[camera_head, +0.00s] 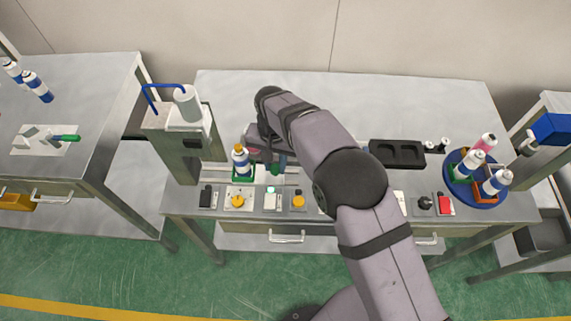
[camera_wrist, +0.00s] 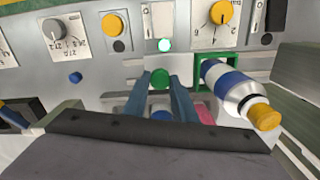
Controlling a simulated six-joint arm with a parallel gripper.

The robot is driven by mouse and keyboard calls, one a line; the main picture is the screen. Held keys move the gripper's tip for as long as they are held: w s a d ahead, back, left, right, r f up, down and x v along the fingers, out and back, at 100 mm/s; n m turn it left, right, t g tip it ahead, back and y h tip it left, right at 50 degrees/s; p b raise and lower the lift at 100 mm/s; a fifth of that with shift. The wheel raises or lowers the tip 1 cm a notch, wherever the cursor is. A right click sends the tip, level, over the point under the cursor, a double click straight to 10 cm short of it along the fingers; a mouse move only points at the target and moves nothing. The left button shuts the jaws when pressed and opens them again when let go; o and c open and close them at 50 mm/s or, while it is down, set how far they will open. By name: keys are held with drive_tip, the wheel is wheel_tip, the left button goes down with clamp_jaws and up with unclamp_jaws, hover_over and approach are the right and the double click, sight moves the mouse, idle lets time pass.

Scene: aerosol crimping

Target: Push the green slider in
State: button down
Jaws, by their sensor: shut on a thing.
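The green slider shows as a green square holder (camera_head: 243,180) on the rail of the middle bench, with a blue-and-white can (camera_head: 240,155) with a yellow top standing in it. In the wrist view, the holder (camera_wrist: 203,68) is at the right, around the can's base (camera_wrist: 232,90). A round green knob (camera_wrist: 160,77) sits between the blue fingers of my gripper (camera_wrist: 160,84), which is shut on it. In the head view, my gripper (camera_head: 278,165) is just right of the can, and my arm hides part of it.
A grey press station (camera_head: 184,145) with a white cylinder stands left of the can. A control row with a lit green button (camera_head: 271,189) and yellow knobs (camera_head: 298,201) runs along the front edge. A blue turntable (camera_head: 484,196) with several cans is at right.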

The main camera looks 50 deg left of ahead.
sight(260, 173)
drive_tip(key=shift+s+a+b, duration=0.35)
drive_tip(key=shift+s+a, duration=1.3)
drive_tip(key=shift+a, duration=0.1)
drive_tip(key=c, duration=1.5)
unclamp_jaws()
drive_tip(key=shift+o, duration=0.2)
drive_tip(key=shift+r, duration=0.1)
wheel_tip(260, 173, up, 7)
drive_tip(key=b, duration=0.2)
drive_tip(key=shift+r, duration=0.1)
